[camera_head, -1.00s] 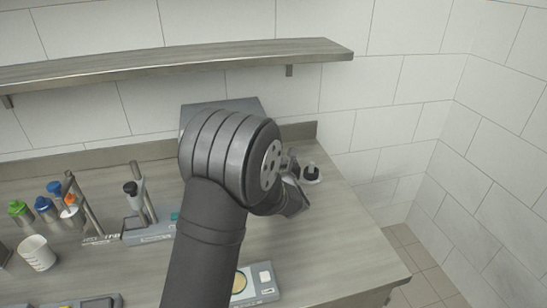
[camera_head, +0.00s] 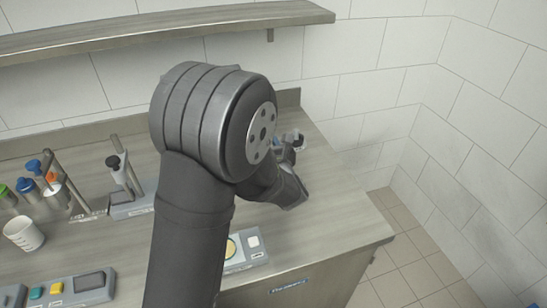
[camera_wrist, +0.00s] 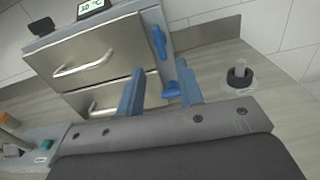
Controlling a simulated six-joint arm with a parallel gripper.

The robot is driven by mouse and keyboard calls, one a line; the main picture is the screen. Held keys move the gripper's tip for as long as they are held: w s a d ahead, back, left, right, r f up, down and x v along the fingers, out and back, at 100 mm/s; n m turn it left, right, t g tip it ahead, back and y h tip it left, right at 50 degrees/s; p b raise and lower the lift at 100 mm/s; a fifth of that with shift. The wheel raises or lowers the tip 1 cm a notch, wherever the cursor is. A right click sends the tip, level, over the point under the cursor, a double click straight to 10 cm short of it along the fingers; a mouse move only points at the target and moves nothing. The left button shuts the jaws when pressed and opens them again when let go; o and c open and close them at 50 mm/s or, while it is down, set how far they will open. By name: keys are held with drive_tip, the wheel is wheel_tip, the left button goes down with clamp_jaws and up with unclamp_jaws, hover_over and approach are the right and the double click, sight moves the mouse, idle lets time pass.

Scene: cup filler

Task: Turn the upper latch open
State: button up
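The drawer unit (camera_wrist: 95,62) has two steel drawers and shows in the wrist view; my arm hides it in the head view. The blue upper latch (camera_wrist: 158,42) lies along the right edge of the upper drawer, roughly in line with that edge. A lower blue latch (camera_wrist: 171,91) shows by the lower drawer's right edge, partly beside my right finger. My gripper (camera_wrist: 160,68) is open and empty, its blue fingers apart below the upper latch in the picture. I see no contact with the upper latch. In the head view the gripper is partly hidden behind my arm.
A black ringed piece with a clear top (camera_wrist: 240,76) stands right of the drawer unit. Pipettes (camera_head: 122,172), coloured-cap tubes, a white cup (camera_head: 24,235) and a small device (camera_head: 245,250) are on the bench. A shelf (camera_head: 170,28) runs above.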

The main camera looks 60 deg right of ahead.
drive_tip(key=v, duration=0.8)
drive_tip(key=shift+s+a, duration=0.2)
drive_tip(key=x, duration=1.7)
drive_tip(key=shift+w+d, duration=0.15)
